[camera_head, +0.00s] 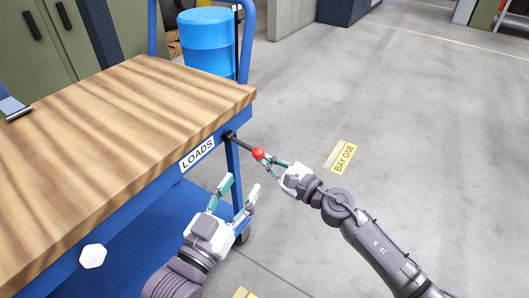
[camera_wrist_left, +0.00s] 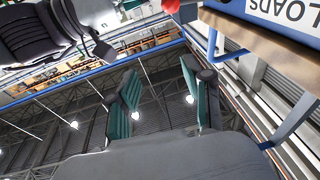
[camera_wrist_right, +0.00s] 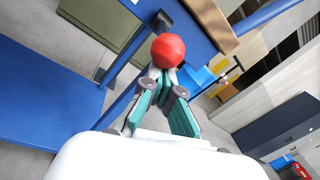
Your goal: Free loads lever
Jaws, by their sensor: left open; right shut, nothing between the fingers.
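The loads lever is a dark rod with a red ball knob (camera_head: 258,153). It sticks out from the side of the blue cart beside the white LOADS label (camera_head: 197,153). My right gripper (camera_head: 272,160) is shut with its fingertips right at the knob. In the right wrist view the knob (camera_wrist_right: 168,50) sits just beyond the closed fingertips (camera_wrist_right: 167,78); I cannot tell whether they touch. My left gripper (camera_head: 240,185) is open and empty, below the lever and near the cart's edge. In the left wrist view part of the red knob (camera_wrist_left: 171,5) shows at the top edge.
The cart's wooden top (camera_head: 110,135) fills the left, with a blue lower shelf (camera_head: 125,238) under it. A blue barrel (camera_head: 207,40) stands behind the cart. A yellow BAY ONE marking (camera_head: 341,158) lies on the floor. The floor to the right is clear.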

